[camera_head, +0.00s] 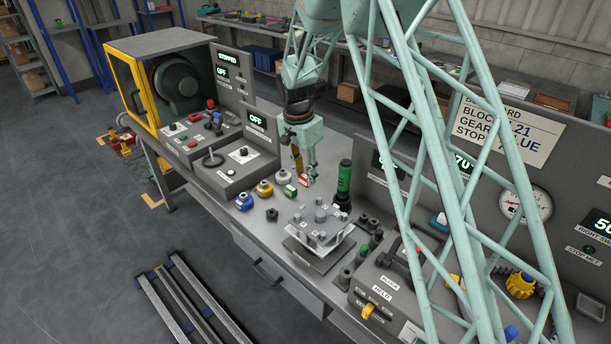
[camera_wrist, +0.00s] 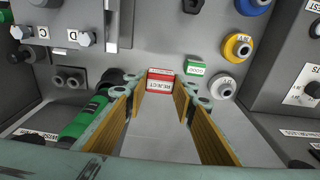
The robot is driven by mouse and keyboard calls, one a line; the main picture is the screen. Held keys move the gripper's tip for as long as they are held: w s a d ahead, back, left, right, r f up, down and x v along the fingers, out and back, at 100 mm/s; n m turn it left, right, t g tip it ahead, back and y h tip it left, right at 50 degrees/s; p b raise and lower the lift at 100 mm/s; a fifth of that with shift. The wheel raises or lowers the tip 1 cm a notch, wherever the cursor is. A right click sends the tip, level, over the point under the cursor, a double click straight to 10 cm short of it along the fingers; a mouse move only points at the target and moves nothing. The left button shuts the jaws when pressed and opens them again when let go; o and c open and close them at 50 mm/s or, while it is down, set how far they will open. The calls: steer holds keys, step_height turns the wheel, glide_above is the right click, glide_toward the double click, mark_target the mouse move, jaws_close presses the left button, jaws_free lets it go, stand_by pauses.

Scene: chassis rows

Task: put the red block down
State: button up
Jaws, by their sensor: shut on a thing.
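The red block (camera_wrist: 160,82), with a white label reading REJECT, sits between my fingertips in the wrist view. It also shows in the head view as a small red and white piece (camera_head: 304,181) at the jaw tips. My gripper (camera_head: 302,175) points down over the bench and is shut on this block. Its yellow-lined fingers (camera_wrist: 159,92) reach both sides of the block in the wrist view. The block is low, near the grey bench top; I cannot tell whether its underside touches.
A green block (camera_wrist: 195,68) labelled GOOD stands close beside the red one. White (camera_wrist: 223,87) and yellow (camera_wrist: 238,47) round pieces are near it. A green cylindrical tool (camera_head: 343,182) stands right of my gripper. A bolted plate fixture (camera_head: 318,238) is in front.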

steer(key=s+a+r+p, duration=0.3)
steer(key=a+r, duration=0.1)
steer(key=a, duration=0.2)
steer(key=s+a+r+n+p, duration=0.1)
steer(key=s+a+r+p, duration=0.2)
steer(key=a, duration=0.4)
steer(key=shift+r+p, duration=0.35)
steer(key=shift+r, duration=0.5)
steer(key=shift+a, duration=0.1)
